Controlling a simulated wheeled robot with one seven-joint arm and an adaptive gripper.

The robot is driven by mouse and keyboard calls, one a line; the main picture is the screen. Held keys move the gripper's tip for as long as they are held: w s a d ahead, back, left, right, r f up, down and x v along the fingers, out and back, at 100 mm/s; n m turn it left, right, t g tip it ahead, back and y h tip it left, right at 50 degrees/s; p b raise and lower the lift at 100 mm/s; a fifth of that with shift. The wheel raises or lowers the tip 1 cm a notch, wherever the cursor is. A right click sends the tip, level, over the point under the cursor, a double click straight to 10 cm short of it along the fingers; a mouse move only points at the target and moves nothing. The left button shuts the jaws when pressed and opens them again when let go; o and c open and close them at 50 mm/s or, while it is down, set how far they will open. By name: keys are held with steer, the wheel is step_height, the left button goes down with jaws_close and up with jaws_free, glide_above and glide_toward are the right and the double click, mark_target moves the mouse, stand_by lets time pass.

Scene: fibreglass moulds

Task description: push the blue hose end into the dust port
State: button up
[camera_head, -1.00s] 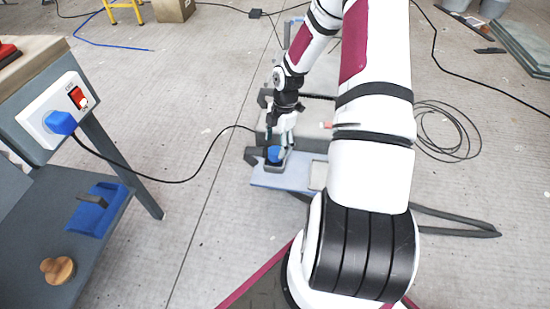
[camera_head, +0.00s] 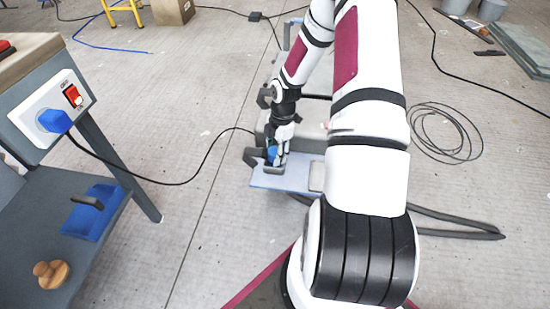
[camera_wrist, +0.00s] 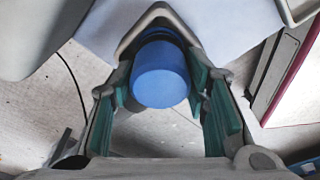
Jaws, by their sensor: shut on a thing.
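The blue hose end (camera_wrist: 160,75) is a short blue cylinder in the middle of the wrist view. My gripper (camera_wrist: 160,82) has its green-padded fingers on both sides of it and is shut on it. In the head view the gripper (camera_head: 278,148) is low at the front of the grey machine, with a bit of the blue hose end (camera_head: 272,153) showing. A pale rounded triangular rim (camera_wrist: 128,42) surrounds the far end of the blue cylinder; I cannot tell whether this is the dust port. The far end's seating is hidden.
A blue-grey plate (camera_head: 270,180) lies under the gripper. A grey bench (camera_head: 150,190) with a blue plug (camera_head: 54,121), a red switch and a blue tray (camera_head: 92,212) stands at left. A black cable (camera_head: 200,165) runs from the plug towards the machine. Coiled cable (camera_head: 445,135) lies at right.

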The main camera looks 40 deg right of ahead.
steer(key=shift+r, duration=0.1)
steer(key=shift+r+p, duration=0.4)
steer(key=shift+r, duration=0.15)
step_height(320, 180, up, 2)
steer(key=shift+r+p, duration=0.25)
steer(key=shift+p, duration=0.4)
steer(key=s+a+r+p, duration=0.1)
steer(key=s+a+p, duration=0.2)
steer(key=s, duration=1.2)
steer(key=shift+s+a, duration=0.2)
steer(key=shift+a, duration=0.6)
steer(key=shift+r, duration=0.1)
steer(key=w+a+r+m+h+p, duration=0.1)
steer(key=w+a+r+m+p, duration=0.2)
steer(key=a+r+m+p, duration=0.5)
steer(key=w+a+r+m+t+p, duration=0.1)
steer(key=w+a+r+m+p, duration=0.3)
steer(key=a+r+m+p, duration=0.4)
steer(key=shift+a+r+m+t+h+p, duration=0.35)
steer(key=shift+a+r+p, duration=1)
steer(key=shift+r+p, duration=2.35)
